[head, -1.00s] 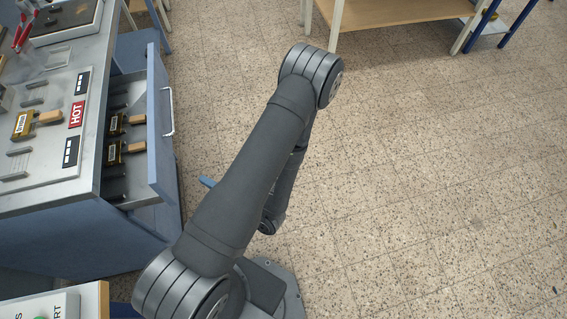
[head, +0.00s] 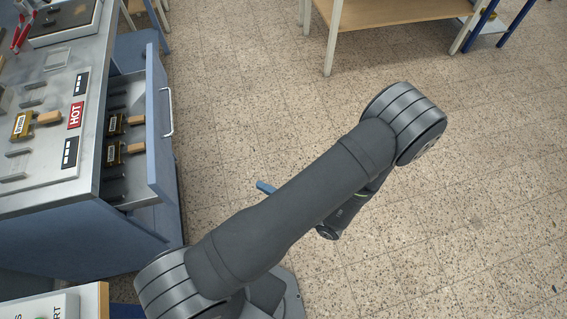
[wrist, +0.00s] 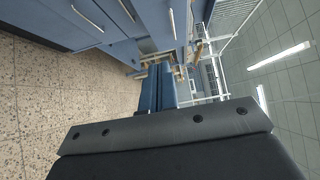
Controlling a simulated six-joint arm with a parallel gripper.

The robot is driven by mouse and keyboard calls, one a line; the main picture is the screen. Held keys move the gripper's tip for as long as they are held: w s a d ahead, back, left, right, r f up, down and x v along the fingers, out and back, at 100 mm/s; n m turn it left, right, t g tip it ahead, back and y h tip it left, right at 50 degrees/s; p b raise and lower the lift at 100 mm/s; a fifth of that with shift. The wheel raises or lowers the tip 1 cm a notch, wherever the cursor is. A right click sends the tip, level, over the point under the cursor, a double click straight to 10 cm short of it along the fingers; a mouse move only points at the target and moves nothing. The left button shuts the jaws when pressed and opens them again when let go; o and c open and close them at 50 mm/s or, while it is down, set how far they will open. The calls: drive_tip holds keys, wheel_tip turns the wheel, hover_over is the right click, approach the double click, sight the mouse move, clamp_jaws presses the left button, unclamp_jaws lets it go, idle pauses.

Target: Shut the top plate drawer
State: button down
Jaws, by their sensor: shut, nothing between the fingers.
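The top plate drawer (head: 159,130) is pulled out from the right side of the blue bench, with its silver handle (head: 169,112) on the front. Stamping plates with wooden handles (head: 128,121) lie inside it. My gripper shows its blue fingers in the head view (head: 265,187), to the right of the drawer front and apart from it over the floor. In the wrist view its blue fingers (wrist: 157,88) lie side by side, shut and empty. Blue drawer fronts with silver handles (wrist: 87,18) show beyond them, tilted; I cannot tell which is the top one.
The bench top (head: 92,140) carries a red HOT sign (head: 76,115), another plate and several metal racks. A wooden table (head: 395,14) stands at the back. A box with a START label (head: 45,306) is at the lower left.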

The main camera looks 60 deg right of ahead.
drive_tip(key=s+d+r+m+g, duration=0.1)
drive_tip(key=d+r+m, duration=0.2)
drive_tip(key=d+m, duration=0.4)
drive_tip(key=shift+s+d+g+y, duration=0.2)
drive_tip(key=shift+d+g+y, duration=0.15)
drive_tip(key=shift+g+y, duration=0.05)
drive_tip(key=w+d+f+m+g+y, duration=0.15)
drive_tip(key=w+y, duration=0.45)
drive_tip(key=w, duration=0.8)
drive_tip(key=w+d+f+m+g+y, duration=0.15)
drive_tip(key=w+y, duration=0.45)
drive_tip(key=w, duration=0.7)
drive_tip(key=w+a+n, duration=0.1)
drive_tip(key=w+a, duration=0.8)
drive_tip(key=shift+w+a+f, duration=0.2)
drive_tip(key=shift+w+f, duration=0.05)
drive_tip(key=shift+w, duration=0.1)
